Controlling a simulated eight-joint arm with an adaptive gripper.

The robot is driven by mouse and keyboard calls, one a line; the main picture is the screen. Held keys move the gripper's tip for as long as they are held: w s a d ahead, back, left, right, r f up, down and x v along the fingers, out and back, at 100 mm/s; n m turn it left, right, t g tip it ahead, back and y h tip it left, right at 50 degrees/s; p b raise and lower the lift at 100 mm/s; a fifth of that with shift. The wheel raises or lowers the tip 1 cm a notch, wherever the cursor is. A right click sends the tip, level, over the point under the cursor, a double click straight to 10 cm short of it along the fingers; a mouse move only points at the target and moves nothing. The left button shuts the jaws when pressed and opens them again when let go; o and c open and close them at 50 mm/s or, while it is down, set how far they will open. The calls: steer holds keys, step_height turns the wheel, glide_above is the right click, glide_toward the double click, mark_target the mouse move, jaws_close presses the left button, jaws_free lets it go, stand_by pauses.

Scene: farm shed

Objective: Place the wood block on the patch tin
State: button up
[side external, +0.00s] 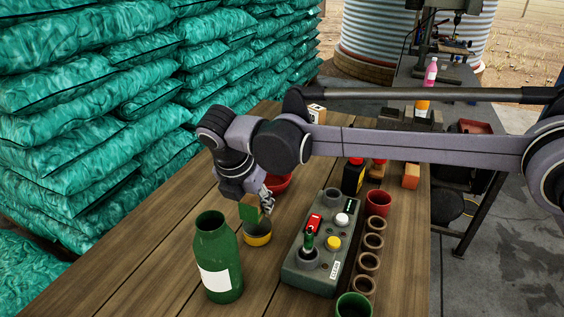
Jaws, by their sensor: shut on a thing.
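My gripper (260,203) points down over the table and is shut on a small block with a green face and a tan upper part, which I take to be the wood block (249,213). A low round yellow tin with a dark top, which I take to be the patch tin (257,238), stands on the table just below the block. The block is above the tin's far left side in the picture. I cannot tell whether they touch. The fingers partly hide the block.
A green bottle (217,262) stands close to the left of the tin. A grey control box (315,255) with buttons stands to the right, beside a row of brown rings (370,262). A red bowl (279,184) is behind my gripper. Table (150,265) at left is clear.

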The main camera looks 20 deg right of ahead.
mark_target(256, 214)
steer(key=shift+f, duration=1.8)
steer(key=shift+f, duration=0.1)
steer(key=o, duration=1.2)
steer(key=shift+c, duration=0.2)
